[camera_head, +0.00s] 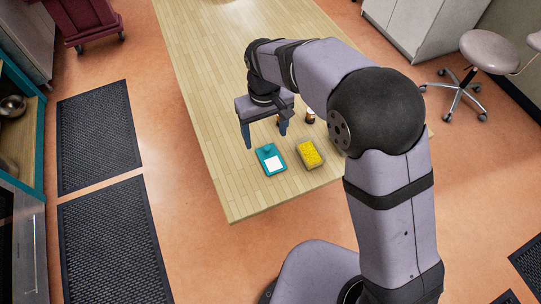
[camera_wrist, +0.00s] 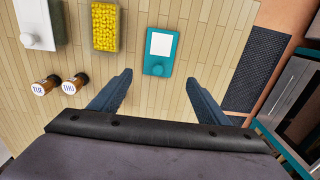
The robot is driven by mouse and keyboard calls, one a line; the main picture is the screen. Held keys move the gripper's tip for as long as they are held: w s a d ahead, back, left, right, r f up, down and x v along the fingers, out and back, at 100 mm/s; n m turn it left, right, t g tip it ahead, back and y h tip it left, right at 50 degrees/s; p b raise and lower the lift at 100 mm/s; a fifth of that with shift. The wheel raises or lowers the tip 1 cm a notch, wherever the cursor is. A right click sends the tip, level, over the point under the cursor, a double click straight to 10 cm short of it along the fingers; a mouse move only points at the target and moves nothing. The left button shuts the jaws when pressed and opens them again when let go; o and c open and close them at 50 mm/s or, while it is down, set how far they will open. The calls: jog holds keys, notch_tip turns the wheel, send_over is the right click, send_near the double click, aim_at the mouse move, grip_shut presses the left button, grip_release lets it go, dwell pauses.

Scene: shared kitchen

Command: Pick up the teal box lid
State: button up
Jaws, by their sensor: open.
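The teal box lid (camera_head: 270,158) is a flat teal rectangle with a white label and a small round teal knob. It lies on the wooden table, near its front edge, and also shows in the wrist view (camera_wrist: 153,64) at the top centre, knob end toward me. My gripper (camera_head: 264,131) is open and empty above the table, slightly behind the lid in the head view. In the wrist view its two fingers (camera_wrist: 158,80) are spread wide, with the knob lying between their tips in the picture. Its exact height above the lid is unclear.
An open box of yellow pieces (camera_head: 310,153) stands right of the lid. Two brown bottles with white labels, one (camera_wrist: 46,85) left of the other (camera_wrist: 75,83), and a white knobbed object (camera_wrist: 38,38) are nearby. The table's left side (camera_head: 200,80) is clear.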

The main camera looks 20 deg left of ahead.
aim_at(267, 147)
jog(key=shift+w+f+p, duration=0.15)
jog(key=shift+f+p, duration=0.7)
jog(key=shift+f, duration=0.9)
jog(key=shift+w+f+p, duration=0.1)
jog(key=shift+f+p, duration=0.75)
jog(key=shift+f, duration=0.85)
jog(key=c, duration=1.1)
